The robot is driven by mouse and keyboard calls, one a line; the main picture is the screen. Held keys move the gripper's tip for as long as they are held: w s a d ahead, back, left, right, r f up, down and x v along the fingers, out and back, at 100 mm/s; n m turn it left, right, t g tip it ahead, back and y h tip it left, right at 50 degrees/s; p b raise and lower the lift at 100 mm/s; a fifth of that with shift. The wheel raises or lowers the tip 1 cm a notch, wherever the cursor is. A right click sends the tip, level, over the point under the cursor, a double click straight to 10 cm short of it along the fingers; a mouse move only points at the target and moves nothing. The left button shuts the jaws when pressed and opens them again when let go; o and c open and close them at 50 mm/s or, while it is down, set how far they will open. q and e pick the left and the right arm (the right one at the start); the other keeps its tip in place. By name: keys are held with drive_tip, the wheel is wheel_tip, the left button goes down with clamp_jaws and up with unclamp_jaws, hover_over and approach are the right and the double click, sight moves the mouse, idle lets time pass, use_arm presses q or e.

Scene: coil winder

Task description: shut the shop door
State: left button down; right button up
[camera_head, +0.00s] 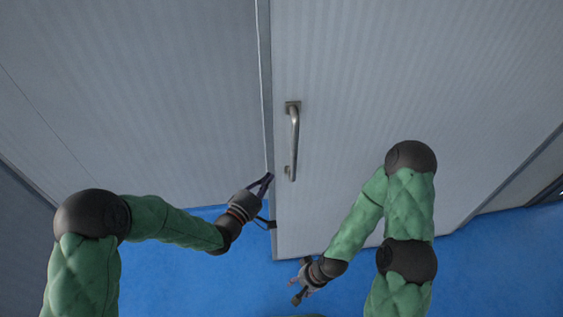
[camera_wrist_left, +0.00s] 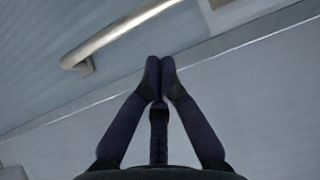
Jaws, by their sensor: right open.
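The shop door (camera_head: 370,90) is a pale grey ribbed panel with a steel bar handle (camera_head: 294,140) near its left edge. Its lower left corner reaches lower in the picture than the neighbouring wall, so it appears to stand ajar. My left gripper (camera_head: 265,182) is at the door's left edge, left of and just below the handle. In the left wrist view its fingertips (camera_wrist_left: 160,64) meet, with nothing between them, in front of the door edge. The handle (camera_wrist_left: 120,35) is to their upper left there. Contact with the door is unclear. My right gripper (camera_head: 297,288) is open and empty, below the door's bottom edge.
A grey ribbed wall (camera_head: 150,90) lies left of the door. The blue floor (camera_head: 480,270) is clear in front of the door. A darker opening or panel shows at the far right edge.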

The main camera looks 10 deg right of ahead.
use_arm(q)
drive_tip(key=b, duration=0.1)
hover_over(285, 160)
drive_tip(key=s, duration=0.4)
drive_tip(key=shift+a+r, duration=0.15)
drive_tip(key=shift+a, duration=0.1)
drive_tip(key=shift+s, duration=0.15)
